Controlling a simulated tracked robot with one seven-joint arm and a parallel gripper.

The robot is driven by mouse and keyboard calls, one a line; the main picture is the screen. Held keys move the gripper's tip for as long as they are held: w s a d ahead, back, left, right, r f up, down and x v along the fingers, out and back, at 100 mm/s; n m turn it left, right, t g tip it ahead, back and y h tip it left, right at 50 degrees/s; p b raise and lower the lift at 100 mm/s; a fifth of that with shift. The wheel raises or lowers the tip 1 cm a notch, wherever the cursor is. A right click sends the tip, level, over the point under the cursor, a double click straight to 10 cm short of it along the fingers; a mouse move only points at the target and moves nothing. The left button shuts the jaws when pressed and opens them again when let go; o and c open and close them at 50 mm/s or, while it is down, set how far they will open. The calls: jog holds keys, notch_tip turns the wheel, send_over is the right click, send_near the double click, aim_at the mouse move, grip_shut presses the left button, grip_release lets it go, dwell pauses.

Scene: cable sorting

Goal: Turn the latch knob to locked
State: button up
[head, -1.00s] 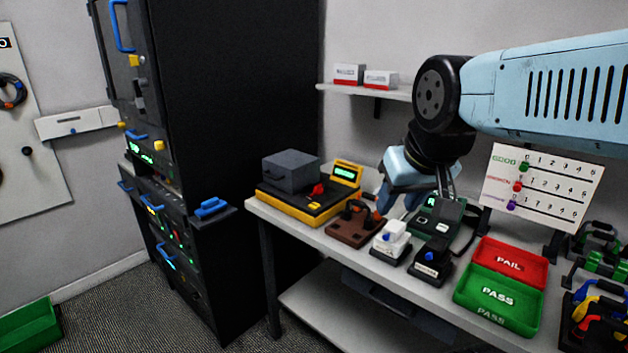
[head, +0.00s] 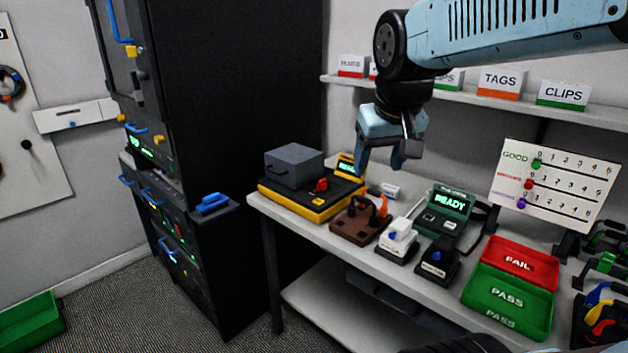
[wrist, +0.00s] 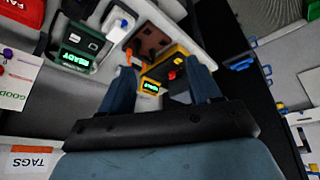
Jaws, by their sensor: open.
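No part in view is labelled as the latch knob, so I cannot tell which it is. A red knob (head: 321,185) sits on a yellow-and-black device (head: 290,207) with a grey box on top. It also shows in the wrist view (wrist: 172,75). Yellow knobs (head: 159,139) sit on the dark cabinet (head: 240,90) at left. My gripper (head: 380,163) is open and empty, above the bench behind the brown block, right of the yellow device. In the wrist view, the device shows between my open fingers (wrist: 162,72).
The bench holds a brown block (head: 352,232), a white block (head: 397,246), a black block (head: 437,264), a green READY unit (head: 448,210) and red and green trays (head: 505,300). A shelf (head: 465,97) with labelled boxes runs behind my arm. Open floor lies before the bench.

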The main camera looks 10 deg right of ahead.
jog(key=w+r+g, duration=0.2)
jog(key=w, duration=1.1)
jog(key=g+y, duration=0.1)
jog(key=g, duration=0.2)
send_over(323, 179)
notch_tip(323, 179, down, 15)
jog(key=f, duration=1.3)
jog(key=shift+s+a, duration=0.15)
jog(key=shift+s, duration=0.05)
jog(key=c, duration=1)
